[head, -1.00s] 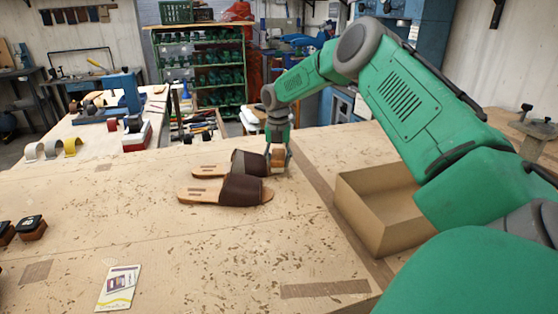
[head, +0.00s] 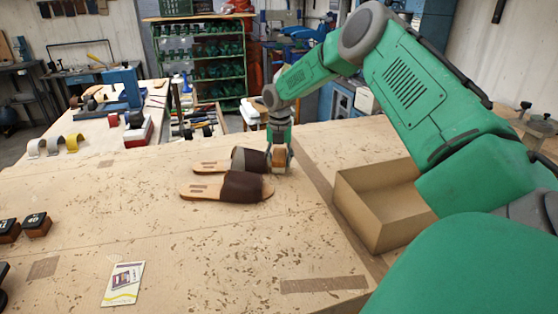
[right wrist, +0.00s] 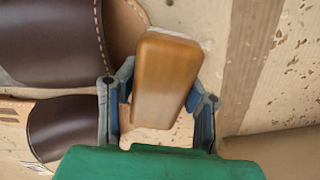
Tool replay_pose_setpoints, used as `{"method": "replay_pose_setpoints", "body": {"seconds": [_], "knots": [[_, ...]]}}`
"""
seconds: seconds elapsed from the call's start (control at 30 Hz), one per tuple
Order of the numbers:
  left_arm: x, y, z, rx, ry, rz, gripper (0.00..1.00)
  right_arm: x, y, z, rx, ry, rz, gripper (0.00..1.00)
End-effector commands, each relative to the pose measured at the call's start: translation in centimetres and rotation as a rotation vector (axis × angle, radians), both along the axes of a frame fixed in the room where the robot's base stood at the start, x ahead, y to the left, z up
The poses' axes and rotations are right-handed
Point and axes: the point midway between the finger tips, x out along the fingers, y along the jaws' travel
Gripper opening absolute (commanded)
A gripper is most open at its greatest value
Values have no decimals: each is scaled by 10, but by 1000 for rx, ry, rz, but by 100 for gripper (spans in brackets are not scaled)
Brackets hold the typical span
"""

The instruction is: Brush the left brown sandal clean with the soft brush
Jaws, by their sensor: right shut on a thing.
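Two brown sandals with tan soles lie side by side on the bench, straps toward the right: a nearer one (head: 242,187) and a farther one (head: 250,160). I cannot tell which is the left one. My right gripper (head: 279,160) is shut on the soft brush (right wrist: 165,78), a wooden block with a little pale bristle showing at its edge. The brush is low, right beside the toe of the farther sandal; contact is unclear. My left gripper is out of view.
An open cardboard box (head: 375,215) stands right of the sandals, under my right arm. A printed card (head: 122,284) lies near the front, and small dark-topped blocks (head: 37,225) sit at the left edge. The bench between is clear apart from scattered flecks.

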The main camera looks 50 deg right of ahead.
Motion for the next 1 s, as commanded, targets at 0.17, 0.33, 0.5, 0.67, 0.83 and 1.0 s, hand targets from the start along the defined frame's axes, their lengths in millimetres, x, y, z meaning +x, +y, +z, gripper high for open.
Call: {"method": "replay_pose_setpoints", "body": {"seconds": [0.17, 0.33, 0.5, 0.67, 0.83, 1.0], "knots": [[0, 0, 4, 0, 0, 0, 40, 0, -2, 0, 2, 0, -1, 0], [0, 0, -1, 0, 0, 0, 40, 3, -4, -1, -1, -1, -1, 0], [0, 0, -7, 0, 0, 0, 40, 10, -9, -1, -2, 0, -1, 0], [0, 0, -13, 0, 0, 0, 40, 15, -14, -1, -3, 0, -1, 0], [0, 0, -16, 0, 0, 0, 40, 19, -17, 0, -1, -1, -1, 0], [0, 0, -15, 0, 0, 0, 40, 19, -18, 1, 1, 0, 0, 0]]}}
